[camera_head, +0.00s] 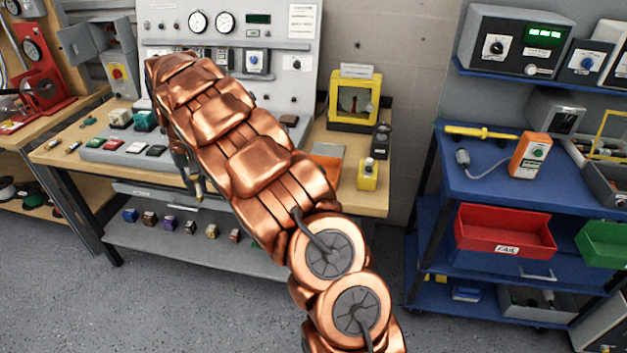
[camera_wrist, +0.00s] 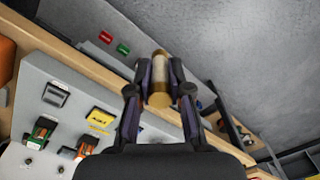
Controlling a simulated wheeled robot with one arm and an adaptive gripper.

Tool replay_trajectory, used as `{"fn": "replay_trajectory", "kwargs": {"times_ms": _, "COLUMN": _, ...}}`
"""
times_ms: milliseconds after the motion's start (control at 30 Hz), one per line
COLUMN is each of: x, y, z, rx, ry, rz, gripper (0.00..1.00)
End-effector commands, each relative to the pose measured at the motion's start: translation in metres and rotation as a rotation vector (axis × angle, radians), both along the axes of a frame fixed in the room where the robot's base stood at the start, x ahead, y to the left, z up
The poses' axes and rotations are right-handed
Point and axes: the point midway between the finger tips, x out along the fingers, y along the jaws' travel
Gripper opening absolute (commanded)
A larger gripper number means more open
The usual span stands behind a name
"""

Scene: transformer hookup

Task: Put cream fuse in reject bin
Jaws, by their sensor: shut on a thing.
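The cream fuse (camera_wrist: 160,78) is a short cylinder with a pale middle and brass end caps, seen in the wrist view. My gripper (camera_wrist: 160,84) is shut on it, with one dark finger on each side. In the head view my gripper (camera_head: 188,172) is at the front edge of the workbench, partly hidden by my copper arm, and the fuse (camera_head: 199,187) shows as a small brass-coloured bit there. A red bin labelled FAIL (camera_head: 482,240) hangs on the front of the blue cart at the right, well away from my gripper.
The workbench (camera_head: 372,203) carries a grey panel with gauges (camera_head: 273,50), a yellow-framed device (camera_head: 353,98) and small blocks. The blue cart (camera_head: 470,185) holds an orange meter (camera_head: 530,155) and a yellow probe. A green bin (camera_head: 602,245) is right of the red bin. Floor between is clear.

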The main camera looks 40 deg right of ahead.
Motion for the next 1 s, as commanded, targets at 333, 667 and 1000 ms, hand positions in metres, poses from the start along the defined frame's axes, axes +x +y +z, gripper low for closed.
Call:
{"fn": "replay_trajectory", "kwargs": {"times_ms": 333, "x": 0.013, "y": -0.157, "z": 0.005, "rx": 0.007, "ry": 0.004, "rz": -0.412, "gripper": 0.0}}
{"fn": "replay_trajectory", "kwargs": {"times_ms": 667, "x": -0.03, "y": -0.31, "z": 0.005, "rx": -0.006, "ry": 0.003, "rz": -0.837, "gripper": 0.0}}
{"fn": "replay_trajectory", "kwargs": {"times_ms": 1000, "x": -0.065, "y": -0.373, "z": 0.002, "rx": -0.016, "ry": 0.005, "rz": -1.034, "gripper": 0.0}}
